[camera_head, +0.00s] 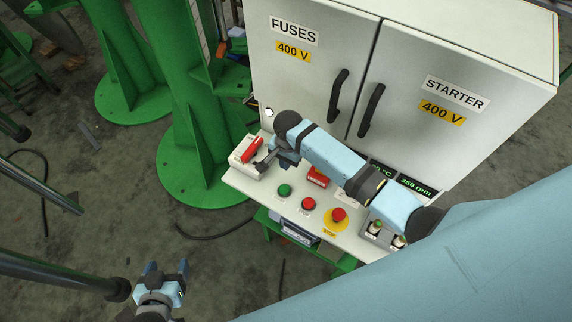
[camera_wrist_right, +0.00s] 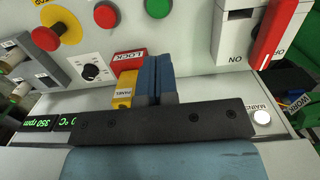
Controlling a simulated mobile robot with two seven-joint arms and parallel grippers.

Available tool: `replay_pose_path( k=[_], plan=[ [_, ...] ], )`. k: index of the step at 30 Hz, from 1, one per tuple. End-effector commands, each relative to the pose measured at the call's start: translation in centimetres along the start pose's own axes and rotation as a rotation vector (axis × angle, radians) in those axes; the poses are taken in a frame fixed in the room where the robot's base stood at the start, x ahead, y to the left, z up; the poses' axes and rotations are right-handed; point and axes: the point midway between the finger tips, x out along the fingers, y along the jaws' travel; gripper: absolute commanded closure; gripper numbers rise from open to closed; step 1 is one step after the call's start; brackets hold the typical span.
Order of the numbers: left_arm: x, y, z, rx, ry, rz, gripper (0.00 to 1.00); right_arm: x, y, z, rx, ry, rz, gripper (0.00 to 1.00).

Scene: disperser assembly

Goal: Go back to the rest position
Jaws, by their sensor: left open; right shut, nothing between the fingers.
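My left gripper (camera_head: 167,268) is open and empty at the lower left of the head view, above the bare floor. My right gripper (camera_head: 263,164) reaches over the control console (camera_head: 240,182), close to the red-handled main switch (camera_head: 252,150). In the right wrist view my right gripper's blue fingers (camera_wrist_right: 155,78) are shut together with nothing between them. There the red switch handle (camera_wrist_right: 273,35) is to the right, apart from the fingers. The red lock box (camera_wrist_right: 129,61) and a yellow tag (camera_wrist_right: 124,90) are just left of the fingers.
A grey cabinet (camera_head: 300,85) with two black door handles stands behind the console. The console carries green (camera_head: 285,190) and red (camera_head: 308,204) buttons and an emergency stop (camera_head: 338,214). A green column (camera_head: 195,130) stands at left. Floor around my left gripper is mostly clear.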

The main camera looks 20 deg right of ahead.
Motion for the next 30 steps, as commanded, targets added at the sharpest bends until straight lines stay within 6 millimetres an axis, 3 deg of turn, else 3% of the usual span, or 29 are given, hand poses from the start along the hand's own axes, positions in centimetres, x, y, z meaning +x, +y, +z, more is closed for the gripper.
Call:
replay_pose_path(
  k=[23,26,30],
  plan=[
    [-0.2,-0.1,0.3,0.005,-0.006,0.000,0.28,0.1,0.0,0.0,-0.001,0.000,-0.001,1.00],
    [-0.3,-0.1,0.4,0.004,-0.008,0.000,0.28,0.7,0.4,0.6,-0.033,0.002,-0.028,1.00],
    [-0.3,-0.1,0.4,0.004,-0.008,0.000,0.28,2.7,2.1,2.7,-0.183,0.035,-0.154,1.00]
  ],
)
